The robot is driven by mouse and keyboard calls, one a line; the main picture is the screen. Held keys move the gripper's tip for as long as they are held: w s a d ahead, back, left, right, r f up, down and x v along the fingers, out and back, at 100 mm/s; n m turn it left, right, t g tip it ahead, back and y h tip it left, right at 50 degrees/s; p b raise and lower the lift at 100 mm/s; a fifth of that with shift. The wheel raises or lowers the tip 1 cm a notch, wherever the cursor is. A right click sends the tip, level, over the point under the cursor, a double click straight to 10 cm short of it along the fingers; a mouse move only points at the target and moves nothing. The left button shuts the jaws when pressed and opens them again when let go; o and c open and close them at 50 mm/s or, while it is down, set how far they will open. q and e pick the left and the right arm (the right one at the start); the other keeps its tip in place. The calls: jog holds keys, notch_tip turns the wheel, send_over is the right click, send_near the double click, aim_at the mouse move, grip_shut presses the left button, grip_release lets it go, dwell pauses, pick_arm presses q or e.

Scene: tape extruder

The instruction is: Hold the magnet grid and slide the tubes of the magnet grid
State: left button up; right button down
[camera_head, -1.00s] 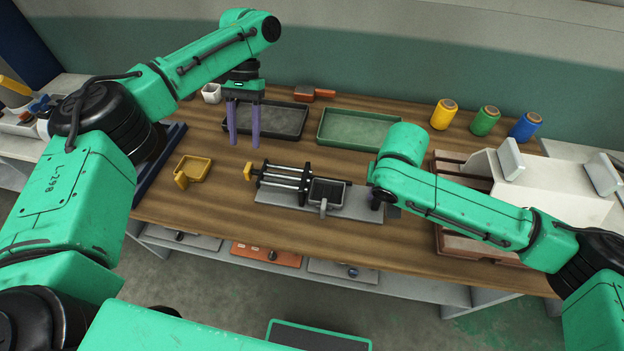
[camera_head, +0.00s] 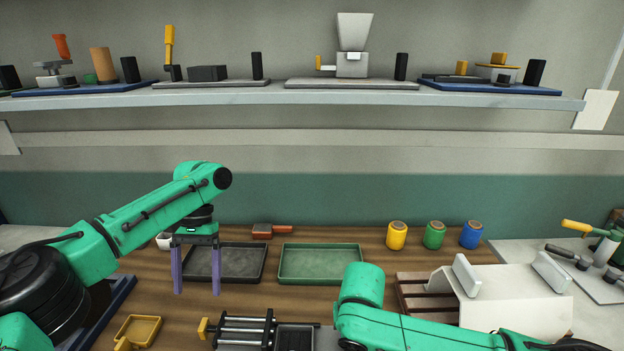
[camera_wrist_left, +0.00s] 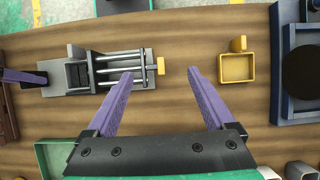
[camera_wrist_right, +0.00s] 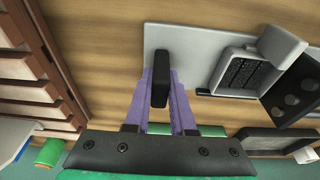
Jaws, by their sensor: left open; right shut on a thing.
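The device with parallel metal tubes, which I take as the magnet grid (camera_head: 243,331), sits at the front middle of the table. The left wrist view shows its tubes (camera_wrist_left: 120,74), a dark box (camera_wrist_left: 77,74) and a yellow end knob (camera_wrist_left: 161,66). My left gripper (camera_head: 197,290) is open and empty, pointing down above the table in front of the dark tray. In the left wrist view its fingertips (camera_wrist_left: 160,76) are spread, apart from the tubes. My right gripper (camera_wrist_right: 160,92) is shut on a black post (camera_wrist_right: 160,72) of the grey base plate. The right arm hides that post in the head view.
A dark tray (camera_head: 243,262) and a green tray (camera_head: 321,264) lie behind. A yellow holder (camera_head: 138,331) lies front left. Yellow (camera_head: 397,236), green (camera_head: 434,236) and blue (camera_head: 471,235) spools stand at the back right. A shelf (camera_head: 310,98) with several devices hangs above.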

pick_arm(q)
notch_tip(320, 180, up, 6)
dwell(0.5)
pick_arm(e)
jog(key=c, duration=0.7)
grip_release()
jog(key=shift+r, duration=0.1)
pick_arm(q)
notch_tip(320, 180, up, 10)
jog(key=p, duration=0.9)
jog(key=shift+p, duration=0.4)
pick_arm(e)
jog(key=v, duration=0.6)
jog(key=w+v, duration=0.1)
jog(key=v, duration=1.2)
jog(key=shift+w+r, duration=0.15)
jog(key=shift+r, duration=0.3)
